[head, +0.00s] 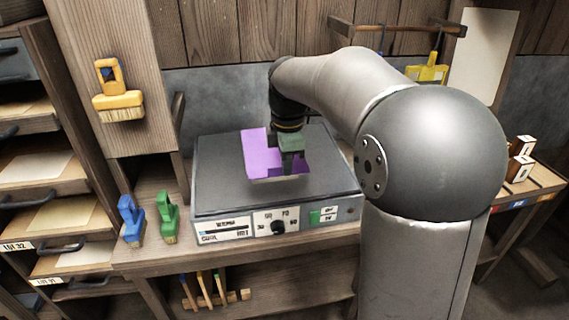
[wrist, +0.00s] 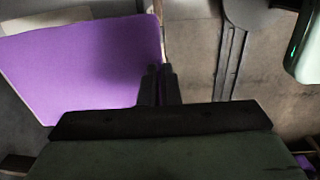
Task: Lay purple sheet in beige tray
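The purple sheet (head: 260,150) is in the head view, above the dark flat top of a grey bench device. Part of it is hidden behind my gripper (head: 290,165). In the wrist view the sheet (wrist: 85,65) fills the left, and its right edge runs to the fingertips. My gripper (wrist: 160,75) has its two fingers close together, with that edge seemingly pinched between them. A thin beige edge shows under the sheet in the head view. I cannot tell whether it belongs to a tray, and I cannot clearly make out the beige tray elsewhere.
The bench device (head: 335,190) has a dial and labels in front. A blue brush (head: 131,220) and a green brush (head: 167,217) stand left of it. Open shelves with pale sheets (head: 40,170) are far left. A yellow brush (head: 119,103) hangs above. Small wooden blocks (head: 520,158) stand right.

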